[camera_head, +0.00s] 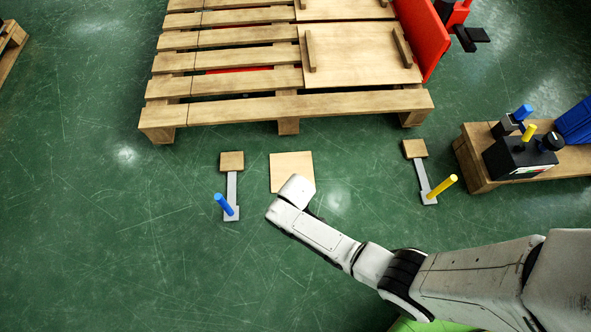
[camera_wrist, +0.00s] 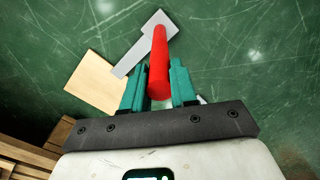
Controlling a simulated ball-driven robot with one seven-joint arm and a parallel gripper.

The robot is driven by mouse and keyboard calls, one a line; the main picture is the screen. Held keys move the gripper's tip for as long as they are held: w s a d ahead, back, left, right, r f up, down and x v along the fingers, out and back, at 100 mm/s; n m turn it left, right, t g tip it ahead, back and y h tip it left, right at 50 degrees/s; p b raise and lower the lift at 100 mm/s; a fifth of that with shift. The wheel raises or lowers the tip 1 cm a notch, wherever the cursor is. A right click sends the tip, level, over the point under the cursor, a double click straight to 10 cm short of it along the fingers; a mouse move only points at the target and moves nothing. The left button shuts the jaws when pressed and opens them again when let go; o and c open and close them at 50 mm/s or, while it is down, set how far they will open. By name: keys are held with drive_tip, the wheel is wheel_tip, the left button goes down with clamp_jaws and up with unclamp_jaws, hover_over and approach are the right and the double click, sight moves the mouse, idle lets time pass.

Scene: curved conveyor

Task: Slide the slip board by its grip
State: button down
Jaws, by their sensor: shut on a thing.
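In the wrist view a red upright grip (camera_wrist: 159,48) stands on a grey metal strip (camera_wrist: 134,57). The strip runs to a square light wooden board (camera_wrist: 97,84). The teal fingers of my gripper (camera_wrist: 158,80) are shut on the red grip, one on each side. In the head view a square wooden board (camera_head: 291,166) lies on the green floor, just beyond the end of my arm. There my wrist hides my fingers, the red grip and the strip.
A smaller board with a blue grip (camera_head: 224,204) lies to the left, and one with a yellow grip (camera_head: 442,187) to the right. A wooden pallet (camera_head: 240,108) stands beyond them. A bench (camera_head: 480,173) with a black control box (camera_head: 518,160) is at right.

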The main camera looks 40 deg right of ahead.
drive_tip(key=shift+s+a, duration=0.15)
drive_tip(key=c, duration=0.8)
unclamp_jaws()
drive_tip(key=shift+r, duration=0.15)
wheel_tip(320, 180, up, 10)
drive_tip(key=p, duration=0.5)
drive_tip(key=shift+r+p, duration=0.25)
drive_tip(key=shift+p, duration=0.15)
drive_tip(key=s+d+r+m, duration=0.1)
drive_tip(key=s+d+r, duration=0.1)
drive_tip(key=s+r, duration=0.35)
drive_tip(key=s+d+r+m+t, duration=0.1)
drive_tip(key=s+d+r+m, duration=0.15)
drive_tip(key=r, duration=0.65)
drive_tip(key=s+d+r+m, duration=0.1)
drive_tip(key=s+d+r, duration=0.25)
drive_tip(key=r, duration=0.35)
wheel_tip(320, 180, up, 23)
drive_tip(key=p, duration=2.4)
drive_tip(key=shift+s+a, duration=0.3)
